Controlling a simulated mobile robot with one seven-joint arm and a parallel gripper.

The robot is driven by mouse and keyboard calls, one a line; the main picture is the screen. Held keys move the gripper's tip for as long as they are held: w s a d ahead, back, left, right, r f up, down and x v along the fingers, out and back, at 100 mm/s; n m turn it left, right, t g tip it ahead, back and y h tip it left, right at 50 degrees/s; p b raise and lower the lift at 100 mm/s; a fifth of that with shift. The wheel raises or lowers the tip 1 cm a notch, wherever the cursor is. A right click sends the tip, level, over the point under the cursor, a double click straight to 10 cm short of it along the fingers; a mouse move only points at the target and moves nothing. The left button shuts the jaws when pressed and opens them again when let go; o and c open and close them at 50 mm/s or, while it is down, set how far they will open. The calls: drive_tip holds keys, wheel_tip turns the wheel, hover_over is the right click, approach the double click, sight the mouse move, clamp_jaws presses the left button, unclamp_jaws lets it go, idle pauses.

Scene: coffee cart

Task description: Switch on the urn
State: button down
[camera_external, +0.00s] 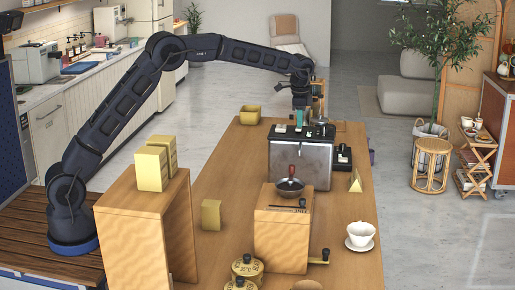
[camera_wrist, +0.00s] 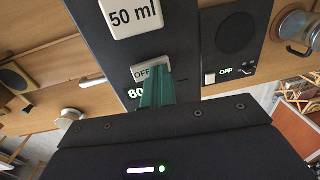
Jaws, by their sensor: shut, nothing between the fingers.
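A boxy machine with a steel front (camera_external: 300,162) and dark top stands on the wooden table; I take it to be the urn, though I cannot be sure. In the wrist view its dark top (camera_wrist: 125,48) carries a white "50 ml" label, a light switch marked OFF (camera_wrist: 148,72) and a partly hidden "60" marking. My gripper (camera_external: 299,122) points down over this top. In the wrist view my gripper's green fingers (camera_wrist: 156,88) are shut and empty, overlapping the OFF switch's right edge and covering part of it. I cannot tell whether they touch it.
A small black unit (camera_wrist: 228,40) with a round disc and its own OFF switch (camera_wrist: 209,78) sits right beside the machine. A glass-and-metal pot (camera_wrist: 297,26) is farther right. A wooden grinder (camera_external: 282,235) and white cup (camera_external: 360,233) stand nearer the external camera.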

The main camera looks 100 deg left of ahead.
drive_tip(key=shift+s+d+f, duration=0.1)
drive_tip(key=shift+d+f, duration=0.05)
drive_tip(key=shift+f, duration=0.2)
drive_tip(key=shift+d, duration=0.75)
wheel_tip(320, 180, up, 15)
drive_tip(key=shift+d+f, duration=0.2)
drive_tip(key=shift+d, duration=0.15)
drive_tip(key=shift+s+r+y, duration=0.1)
drive_tip(key=shift+y, duration=0.4)
idle(0.3)
drive_tip(key=f, duration=0.4)
drive_tip(key=a+f, duration=0.1)
drive_tip(key=f, duration=0.4)
drive_tip(key=a+f, duration=0.1)
drive_tip(key=f, duration=0.3)
drive_tip(key=shift+a+f, duration=0.1)
drive_tip(key=shift+f, duration=0.3)
